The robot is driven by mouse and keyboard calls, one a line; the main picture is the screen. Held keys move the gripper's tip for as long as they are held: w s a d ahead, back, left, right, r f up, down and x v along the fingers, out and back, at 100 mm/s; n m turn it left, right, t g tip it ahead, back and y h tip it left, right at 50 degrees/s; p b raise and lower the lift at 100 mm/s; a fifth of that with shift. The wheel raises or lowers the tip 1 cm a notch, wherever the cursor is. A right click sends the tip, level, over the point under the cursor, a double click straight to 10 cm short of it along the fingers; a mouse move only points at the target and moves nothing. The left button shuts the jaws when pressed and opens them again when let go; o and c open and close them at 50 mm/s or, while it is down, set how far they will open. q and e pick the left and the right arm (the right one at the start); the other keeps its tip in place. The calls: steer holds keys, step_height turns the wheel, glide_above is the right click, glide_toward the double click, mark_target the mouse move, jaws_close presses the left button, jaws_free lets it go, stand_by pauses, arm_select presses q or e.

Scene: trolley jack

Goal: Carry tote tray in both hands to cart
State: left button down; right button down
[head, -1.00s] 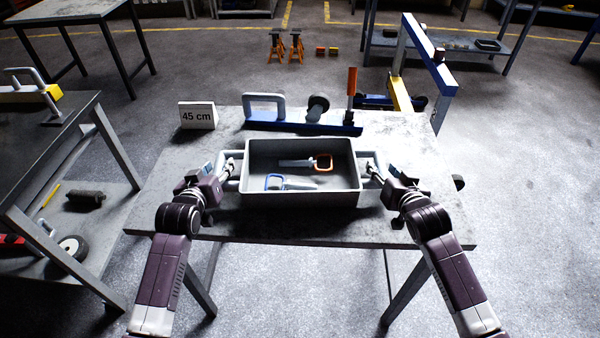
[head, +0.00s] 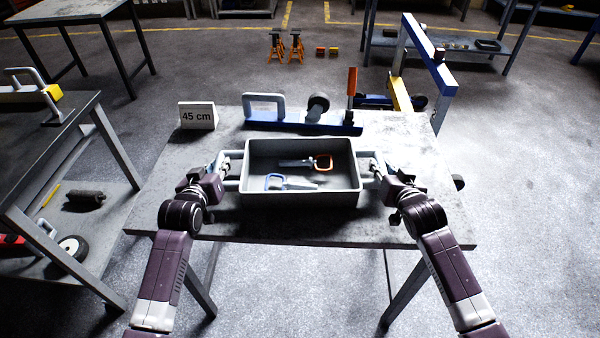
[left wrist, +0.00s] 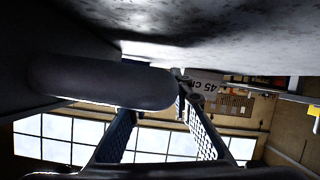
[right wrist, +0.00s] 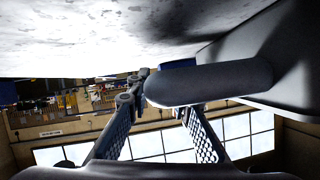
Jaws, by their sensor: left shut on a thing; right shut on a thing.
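The grey tote tray (head: 300,199) is on or just above the near part of the grey worktable, level, with a bar handle at each end. An orange-handled tool (head: 322,162) and a blue-handled tool (head: 276,182) lie in it. My left gripper (head: 226,162) is shut on the left handle, and my right gripper (head: 373,165) on the right handle. Each wrist view shows a handle bar at the fingers: the left handle (left wrist: 100,82) and the right handle (right wrist: 210,82). I cannot tell which piece of furniture is the cart.
Behind the tray on the worktable (head: 190,155) are a blue-based fixture (head: 300,126) and a "45 cm" sign (head: 198,116). A dark bench with a lower shelf (head: 40,130) stands close on the left. A blue and yellow frame (head: 430,60) stands behind right. Floor on the right is open.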

stand_by(0.3)
